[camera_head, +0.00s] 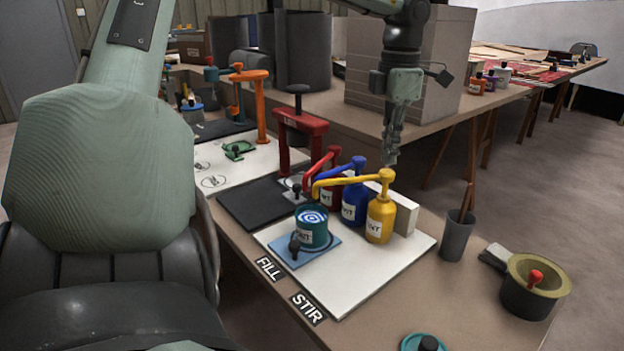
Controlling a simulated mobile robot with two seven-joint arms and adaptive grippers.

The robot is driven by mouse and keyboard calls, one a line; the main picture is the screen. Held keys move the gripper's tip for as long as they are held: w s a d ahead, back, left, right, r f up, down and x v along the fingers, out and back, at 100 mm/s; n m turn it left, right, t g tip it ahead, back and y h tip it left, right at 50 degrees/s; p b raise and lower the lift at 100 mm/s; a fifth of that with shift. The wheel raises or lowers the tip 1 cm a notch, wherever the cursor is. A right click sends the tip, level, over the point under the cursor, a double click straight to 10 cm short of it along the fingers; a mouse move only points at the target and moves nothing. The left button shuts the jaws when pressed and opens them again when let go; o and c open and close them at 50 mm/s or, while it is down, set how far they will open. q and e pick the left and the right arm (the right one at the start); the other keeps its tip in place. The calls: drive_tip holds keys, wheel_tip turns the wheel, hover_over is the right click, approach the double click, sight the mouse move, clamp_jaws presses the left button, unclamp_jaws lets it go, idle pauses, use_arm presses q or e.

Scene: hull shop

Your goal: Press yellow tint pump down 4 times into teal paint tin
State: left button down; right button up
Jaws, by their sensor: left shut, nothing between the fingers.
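The yellow tint pump (380,219) stands upright on a white board (356,285). Its spout reaches left, with its tip close above the teal paint tin (314,236) as seen from here. The tin is open, with a blue and white swirl on top, and sits on a light blue plate (322,257). My left gripper (391,158) is shut and empty, pointing down just above the yellow pump's head. I cannot tell whether it touches the head. My right gripper is not in view.
A blue pump (353,203) and a red pump (327,193) stand left of the yellow one. A white block is behind it. FILL (269,268) and STIR (308,309) labels mark the front edge. A grey cup (457,236) with a stick and a dark round pot (529,298) stand right.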

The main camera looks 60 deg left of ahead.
sight(387, 171)
use_arm(q)
drive_tip(key=shift+f, duration=0.15)
drive_tip(key=shift+f+b, duration=1.2)
drive_tip(key=shift+f, duration=0.4)
drive_tip(key=shift+r, duration=0.15)
drive_tip(key=shift+r+p, duration=1.3)
drive_tip(key=shift+r, duration=0.25)
drive_tip(key=shift+f, duration=0.25)
